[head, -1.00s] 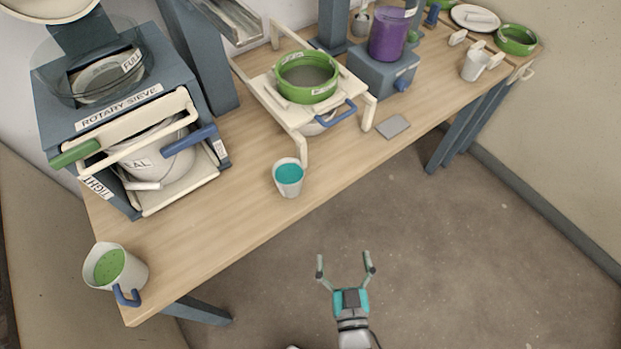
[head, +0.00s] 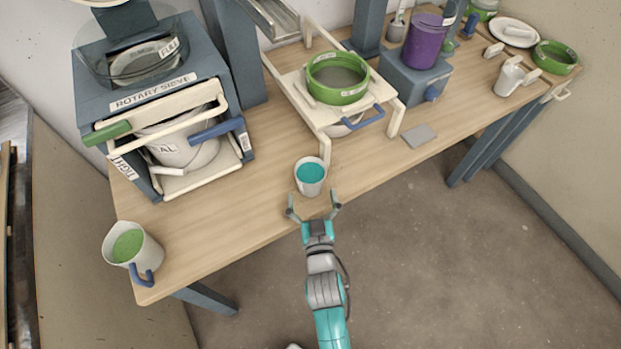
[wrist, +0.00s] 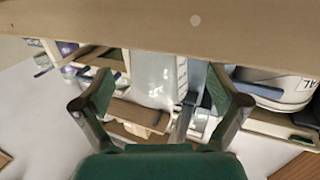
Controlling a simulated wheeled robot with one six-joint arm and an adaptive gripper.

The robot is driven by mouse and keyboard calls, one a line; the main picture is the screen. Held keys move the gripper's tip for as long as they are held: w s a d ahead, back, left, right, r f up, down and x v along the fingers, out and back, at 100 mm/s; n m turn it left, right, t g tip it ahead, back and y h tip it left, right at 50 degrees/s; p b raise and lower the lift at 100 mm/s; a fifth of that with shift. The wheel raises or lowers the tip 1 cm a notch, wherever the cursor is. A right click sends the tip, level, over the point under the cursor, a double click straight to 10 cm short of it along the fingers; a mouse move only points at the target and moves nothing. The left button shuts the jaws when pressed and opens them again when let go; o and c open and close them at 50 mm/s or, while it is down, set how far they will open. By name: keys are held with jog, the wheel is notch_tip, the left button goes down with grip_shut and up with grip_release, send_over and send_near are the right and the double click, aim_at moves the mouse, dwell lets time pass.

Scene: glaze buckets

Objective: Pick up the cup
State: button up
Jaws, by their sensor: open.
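A white cup (head: 311,189) with teal liquid stands upright near the front edge of the wooden table (head: 230,225). In the wrist view, which is upside down, the pale cup (wrist: 155,75) shows between the fingers and beyond them. My gripper (head: 313,203) is open and empty at the table's front edge, just in front of the cup. Its two fingers point toward the cup, one on each side of its line. They appear apart from the cup; the exact gap is hard to tell.
A white jug (head: 152,256) with green liquid and a blue handle stands at the table's left corner. The rotary sieve (head: 165,100) is behind left. A cream stand (head: 325,140) holding a green-rimmed sieve (head: 338,95) is close behind the cup. A grey plate (head: 419,136) lies to the right.

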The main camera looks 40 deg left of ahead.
aim_at(312, 190)
jog(key=shift+x, duration=2.6)
jog(key=shift+d+f, duration=0.15)
jog(key=c, duration=1.6)
jog(key=shift+r, duration=4.9)
